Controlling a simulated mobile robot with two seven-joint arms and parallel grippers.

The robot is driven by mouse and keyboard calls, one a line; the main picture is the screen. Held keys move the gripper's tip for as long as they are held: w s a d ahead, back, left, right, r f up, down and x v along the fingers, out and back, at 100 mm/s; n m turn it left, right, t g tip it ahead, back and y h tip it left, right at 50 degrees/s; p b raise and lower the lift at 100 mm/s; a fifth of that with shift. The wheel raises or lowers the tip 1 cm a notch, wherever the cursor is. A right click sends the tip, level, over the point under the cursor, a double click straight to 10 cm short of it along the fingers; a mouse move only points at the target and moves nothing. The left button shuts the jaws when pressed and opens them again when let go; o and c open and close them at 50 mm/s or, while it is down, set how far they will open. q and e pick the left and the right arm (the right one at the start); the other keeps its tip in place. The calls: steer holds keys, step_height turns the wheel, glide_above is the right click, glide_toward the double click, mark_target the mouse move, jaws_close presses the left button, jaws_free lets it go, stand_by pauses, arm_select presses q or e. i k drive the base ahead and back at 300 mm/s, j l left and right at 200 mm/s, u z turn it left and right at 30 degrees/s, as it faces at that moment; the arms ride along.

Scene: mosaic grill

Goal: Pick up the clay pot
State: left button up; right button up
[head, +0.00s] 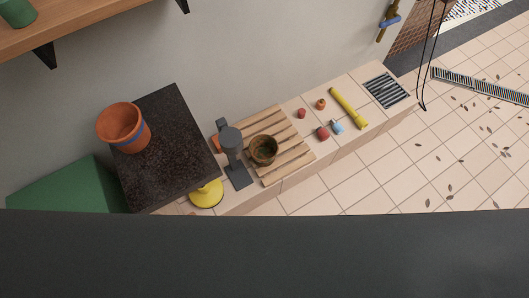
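The clay pot (122,128) is orange terracotta with a blue band around it. It stands on the dark speckled slab (172,125), near its left edge by the wall. Its open mouth shows from above, and the inside looks empty. Neither of my grippers is in the head view, and nothing is touching the pot.
Right of the slab are a grey device (232,146), a yellow round-based object (206,194) and a brown bowl (263,149) on a slatted wooden board (291,150). A wooden shelf (90,22) overhangs at upper left. A green surface (65,187) lies left of the slab.

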mark_target(263, 148)
steer(key=i+u, duration=0.15)
steer(key=u, duration=0.25)
steer(key=i+u, duration=0.15)
steer(key=u, duration=0.25)
steer(key=i+u, duration=0.15)
steer(key=u, duration=0.25)
